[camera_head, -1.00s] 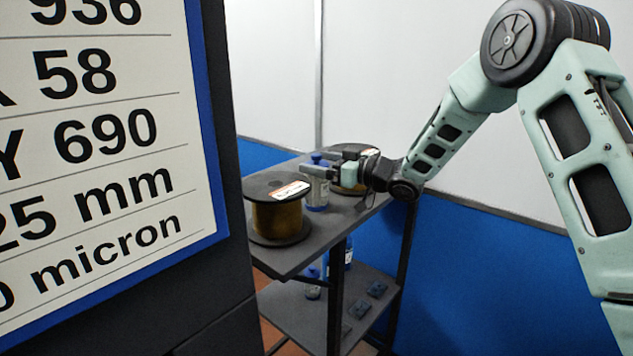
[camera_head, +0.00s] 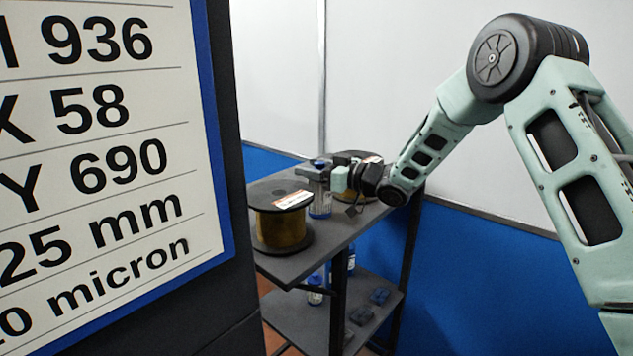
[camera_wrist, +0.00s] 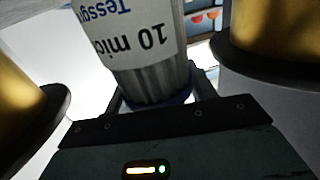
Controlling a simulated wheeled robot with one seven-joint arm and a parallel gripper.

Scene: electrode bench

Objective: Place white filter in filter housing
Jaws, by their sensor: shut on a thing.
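A white filter (camera_head: 319,196) with a blue cap (camera_head: 318,164) is upright at the cart's upper shelf, between two gold spools. My gripper (camera_head: 322,175) reaches it from the right and is shut on it near the cap. In the wrist view, the filter (camera_wrist: 145,40) is between the fingers, its printed label reading "10 mic…" and its blue end close to my gripper (camera_wrist: 160,98). I cannot tell whether its base touches the shelf. I cannot make out a filter housing in either view.
A gold spool (camera_head: 280,230) with black flanges stands left of the filter; another (camera_head: 352,156) is behind my gripper. A large sign (camera_head: 90,150) fills the left foreground.

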